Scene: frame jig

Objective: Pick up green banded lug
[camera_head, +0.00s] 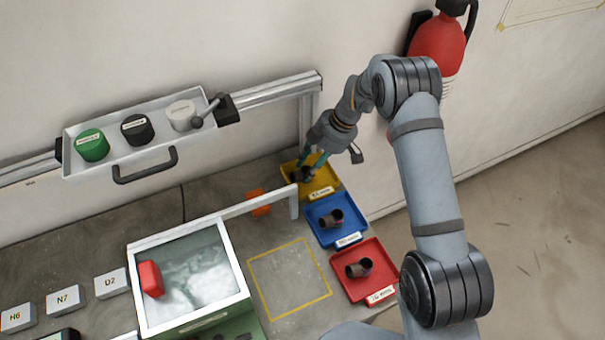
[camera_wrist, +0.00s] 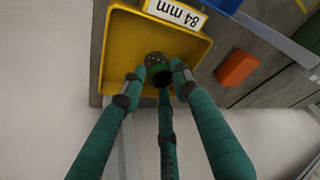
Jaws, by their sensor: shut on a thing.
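The green banded lug (camera_wrist: 156,58) is a small dark round piece with some green showing, at the yellow tray (camera_wrist: 117,60) labelled 84 mm. My gripper (camera_wrist: 160,77) has teal fingers closed around the lug in the wrist view. In the head view my gripper (camera_head: 307,165) reaches down over the yellow tray (camera_head: 322,185), at the back of the row of trays. The fingers partly hide the lug there. I cannot tell whether the lug still touches the tray floor.
A blue tray (camera_head: 318,232) and a red tray (camera_head: 349,291) hold other dark lugs. An orange block (camera_head: 258,202) lies left of the yellow tray. A white-framed box (camera_head: 238,265) and a wall shelf (camera_head: 75,165) with cylinders stand left. The yellow-outlined square (camera_head: 290,280) is bare.

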